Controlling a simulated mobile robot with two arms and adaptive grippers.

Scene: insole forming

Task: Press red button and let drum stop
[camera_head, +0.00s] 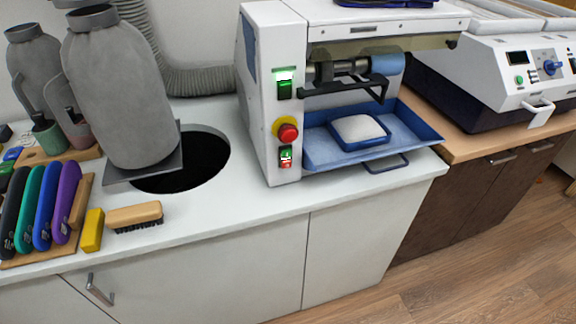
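The white machine (259,110) stands on the white counter in the middle of the head view. Its front panel carries a round red button (288,133) on a yellow base. A green-lit switch (284,86) sits above the button, and a small switch with green and red parts (286,158) sits below it. The drum (388,64), with a blue end, is in the machine's upper opening behind a black bar. One still frame does not show whether it turns. A blue tray (420,126) below holds a smaller blue tray with a white pad. Neither gripper is in view.
Grey bottle-shaped objects (112,85) stand at left, near a black round hole (195,165) in the counter. A brush (135,216), a yellow block (92,230) and several coloured tools lie front left. Another white machine (490,65) stands right. The counter before the red button is clear.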

